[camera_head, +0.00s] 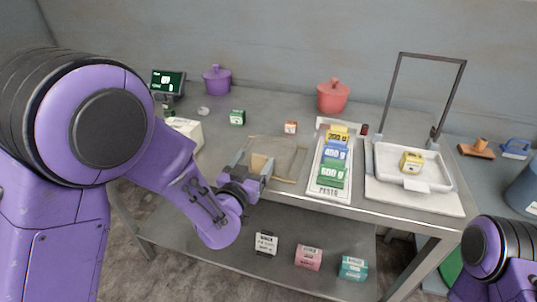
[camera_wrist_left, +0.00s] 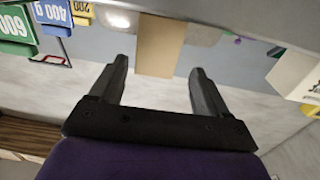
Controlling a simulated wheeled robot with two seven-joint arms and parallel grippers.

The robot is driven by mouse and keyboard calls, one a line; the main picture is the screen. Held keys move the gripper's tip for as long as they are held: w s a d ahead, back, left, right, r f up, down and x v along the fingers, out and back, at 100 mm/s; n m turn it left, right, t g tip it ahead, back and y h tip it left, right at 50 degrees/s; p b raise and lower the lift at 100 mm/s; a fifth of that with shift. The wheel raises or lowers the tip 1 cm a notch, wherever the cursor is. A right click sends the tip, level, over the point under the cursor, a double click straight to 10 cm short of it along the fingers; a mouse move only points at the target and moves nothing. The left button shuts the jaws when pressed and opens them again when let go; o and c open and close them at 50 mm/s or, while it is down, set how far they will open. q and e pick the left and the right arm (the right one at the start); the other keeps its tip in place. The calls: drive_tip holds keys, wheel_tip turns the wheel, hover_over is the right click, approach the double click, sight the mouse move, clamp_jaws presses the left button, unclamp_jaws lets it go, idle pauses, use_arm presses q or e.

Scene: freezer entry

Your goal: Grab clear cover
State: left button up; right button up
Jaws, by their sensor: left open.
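A clear, see-through shape with thin tan edges, which looks like the clear cover (camera_head: 299,163), rests on the steel table left of the weight tray. A tan block or panel (camera_head: 262,164) shows at its near left side; I cannot tell if it is part of the cover. My left gripper (camera_head: 253,160) is open at the cover's near left, fingers pointing at the tan panel. In the left wrist view the tan panel (camera_wrist_left: 160,45) lies ahead, between the open fingers (camera_wrist_left: 159,68), with no visible grip. My right gripper is out of view.
A white tray (camera_head: 330,191) holds yellow, blue and green weight blocks. Right of it stands a scale-like tray (camera_head: 442,180) with a yellow box and an upright frame (camera_head: 395,85). Red (camera_head: 333,97) and purple (camera_head: 217,80) pots stand behind. Small boxes sit on the lower shelf (camera_head: 220,251).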

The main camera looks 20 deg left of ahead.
sight(270, 149)
use_arm(q)
drive_tip(key=w, duration=0.3)
drive_tip(key=w+d+p, duration=0.1)
drive_tip(key=shift+w+f, duration=0.25)
drive_tip(key=shift+f, duration=0.15)
drive_tip(key=shift+s, duration=0.1)
drive_tip(key=shift+c, duration=0.3)
drive_tip(key=c, duration=1.2)
